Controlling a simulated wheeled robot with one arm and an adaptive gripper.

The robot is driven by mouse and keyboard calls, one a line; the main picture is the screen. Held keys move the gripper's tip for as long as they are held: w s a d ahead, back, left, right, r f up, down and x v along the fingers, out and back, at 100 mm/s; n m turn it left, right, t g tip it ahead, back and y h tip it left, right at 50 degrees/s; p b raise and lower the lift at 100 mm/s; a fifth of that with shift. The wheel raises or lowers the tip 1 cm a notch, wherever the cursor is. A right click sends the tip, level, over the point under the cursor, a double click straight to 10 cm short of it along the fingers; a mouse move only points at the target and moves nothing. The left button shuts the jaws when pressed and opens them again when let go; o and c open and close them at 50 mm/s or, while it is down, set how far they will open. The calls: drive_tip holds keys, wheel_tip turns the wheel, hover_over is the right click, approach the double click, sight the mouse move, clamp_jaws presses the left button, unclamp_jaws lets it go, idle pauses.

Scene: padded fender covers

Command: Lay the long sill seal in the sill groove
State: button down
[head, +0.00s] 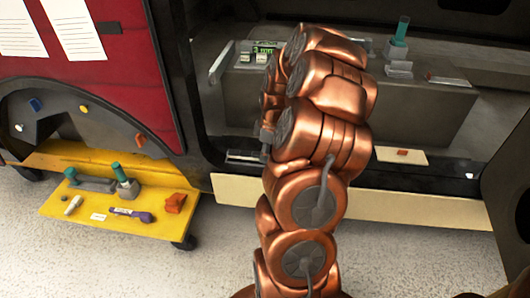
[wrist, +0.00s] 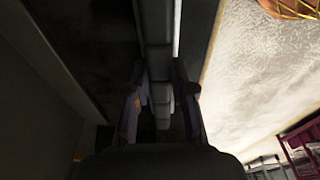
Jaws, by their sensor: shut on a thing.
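In the wrist view a long dark strip, which looks like the sill seal (wrist: 155,60), runs up the picture between the fingers of my gripper (wrist: 160,97). The fingers are shut on it, one on each side. A thin bright line lies along its right side. The sill (head: 440,184) crosses the vehicle's doorway in the head view. My gripper (head: 266,138) is low over its left part, mostly hidden by my copper arm. The groove is not clear in either view, so I cannot tell whether the strip sits in it.
A yellow platform (head: 60,205) at the left holds several small tools and an orange block (head: 175,203). A cream board (head: 430,208) runs below the sill. A card (head: 401,156) with a small orange piece lies behind the sill. The floor in front is clear.

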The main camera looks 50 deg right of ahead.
drive_tip(key=shift+f, duration=0.3)
idle(0.5)
idle(0.4)
drive_tip(key=c, duration=0.9)
unclamp_jaws()
drive_tip(key=o, duration=0.5)
drive_tip(key=shift+r, duration=0.1)
drive_tip(key=shift+r+p, duration=1.15)
drive_tip(key=shift+r, duration=2.8)
